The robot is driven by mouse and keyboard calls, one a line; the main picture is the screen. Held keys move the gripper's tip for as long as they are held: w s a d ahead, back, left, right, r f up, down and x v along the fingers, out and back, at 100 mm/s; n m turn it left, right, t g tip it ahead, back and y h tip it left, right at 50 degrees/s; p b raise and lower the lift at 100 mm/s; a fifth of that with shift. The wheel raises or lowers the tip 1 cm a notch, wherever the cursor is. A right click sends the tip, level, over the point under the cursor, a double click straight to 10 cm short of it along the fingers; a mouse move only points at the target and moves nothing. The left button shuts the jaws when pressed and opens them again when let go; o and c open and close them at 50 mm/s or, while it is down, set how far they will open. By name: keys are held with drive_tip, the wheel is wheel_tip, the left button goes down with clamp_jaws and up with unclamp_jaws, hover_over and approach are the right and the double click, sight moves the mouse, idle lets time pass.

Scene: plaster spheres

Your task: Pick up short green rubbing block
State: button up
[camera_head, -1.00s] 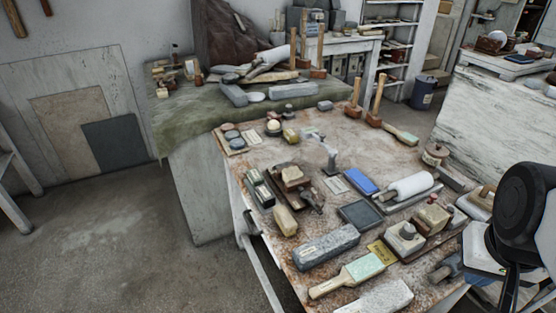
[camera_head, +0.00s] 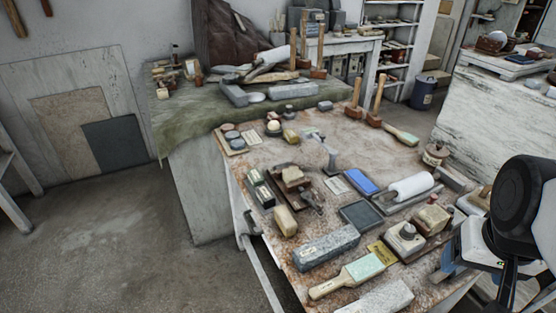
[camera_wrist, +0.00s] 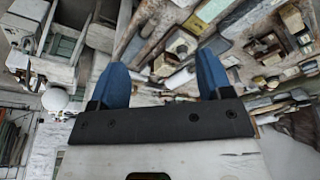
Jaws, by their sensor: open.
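Two small green-topped blocks lie in a dark holder at the left of the rust-stained worktable. One is a green block (camera_head: 255,177) at the far end, the other a green block (camera_head: 264,196) nearer. Which of them is the short rubbing block I cannot tell for sure. My gripper (camera_wrist: 162,78) shows in the wrist view as two blue fingers spread apart with nothing held between them. In the head view my arm is at the lower right, well to the right of the green blocks. I cannot make out those blocks in the wrist view.
A pale-green paddle with a wooden handle (camera_head: 362,267), a grey stone bar (camera_head: 326,247) and a tan block (camera_head: 285,221) lie near the front. A white roller (camera_head: 410,186) and a blue pad (camera_head: 362,181) are at mid-table. Bare worktable (camera_head: 370,145) shows farther back.

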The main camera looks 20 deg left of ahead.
drive_tip(key=w+a+r+n, duration=0.2)
drive_tip(key=w+a, duration=0.6)
drive_tip(key=w, duration=0.6)
drive_tip(key=n+g, duration=0.3)
drive_tip(key=n, duration=0.4)
hover_over(256, 174)
wheel_tip(256, 174, down, 19)
drive_tip(key=shift+a+f, duration=0.1)
drive_tip(key=shift+a, duration=0.05)
drive_tip(key=shift+f, duration=1.3)
